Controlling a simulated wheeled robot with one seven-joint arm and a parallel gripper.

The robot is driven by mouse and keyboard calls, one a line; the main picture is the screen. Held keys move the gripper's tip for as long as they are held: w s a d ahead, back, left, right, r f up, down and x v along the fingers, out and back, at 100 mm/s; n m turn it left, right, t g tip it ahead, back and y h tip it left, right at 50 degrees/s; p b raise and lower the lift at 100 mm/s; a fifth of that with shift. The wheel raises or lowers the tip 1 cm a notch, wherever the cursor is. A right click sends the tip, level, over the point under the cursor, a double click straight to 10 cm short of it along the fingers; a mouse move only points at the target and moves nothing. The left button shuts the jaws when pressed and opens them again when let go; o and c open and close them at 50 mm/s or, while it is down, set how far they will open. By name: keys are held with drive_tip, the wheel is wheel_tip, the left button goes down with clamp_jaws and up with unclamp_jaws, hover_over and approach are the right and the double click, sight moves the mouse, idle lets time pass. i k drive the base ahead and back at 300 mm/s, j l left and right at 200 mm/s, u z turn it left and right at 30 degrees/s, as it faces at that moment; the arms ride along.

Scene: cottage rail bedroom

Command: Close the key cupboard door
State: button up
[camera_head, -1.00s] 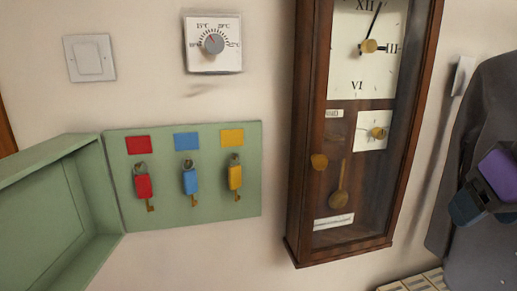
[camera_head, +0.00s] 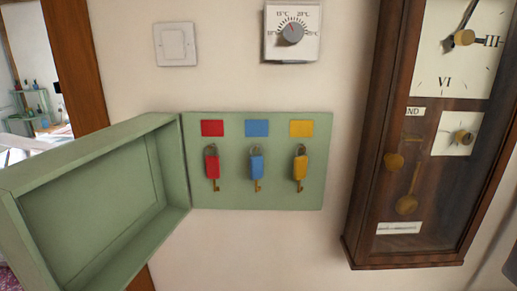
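The key cupboard is open on the wall. Its green back panel (camera_head: 230,190) carries red, blue and yellow labels, with a red key (camera_head: 212,167), a blue key (camera_head: 257,167) and a yellow key (camera_head: 300,169) hanging below them. The cupboard door (camera_head: 90,205) is a deep green box-shaped cover, joined at the panel's left edge. It is swung out to the left, toward me, with its hollow inside showing. My gripper is not in view.
A tall wooden wall clock (camera_head: 370,210) stands out from the wall at the right. A thermostat (camera_head: 291,32) and a light switch (camera_head: 176,44) are above the cupboard. A wooden door frame (camera_head: 75,60) is at the left. The wall below the panel is bare.

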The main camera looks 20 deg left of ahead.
sight(88, 212)
drive_tip(key=i+j+u, duration=0.1)
drive_tip(key=u, duration=0.25)
drive_tip(key=i+j+u, duration=0.1)
drive_tip(key=u, duration=0.2)
drive_tip(key=i+u, duration=0.1)
drive_tip(key=u, duration=0.35)
drive_tip(key=i+u, duration=0.1)
drive_tip(key=u, duration=0.3)
drive_tip(key=i+u, duration=0.1)
drive_tip(key=u, duration=0.35)
drive_tip(key=l+u, duration=0.1)
drive_tip(key=u, duration=0.35)
drive_tip(key=l+u, duration=0.1)
drive_tip(key=u, duration=0.8)
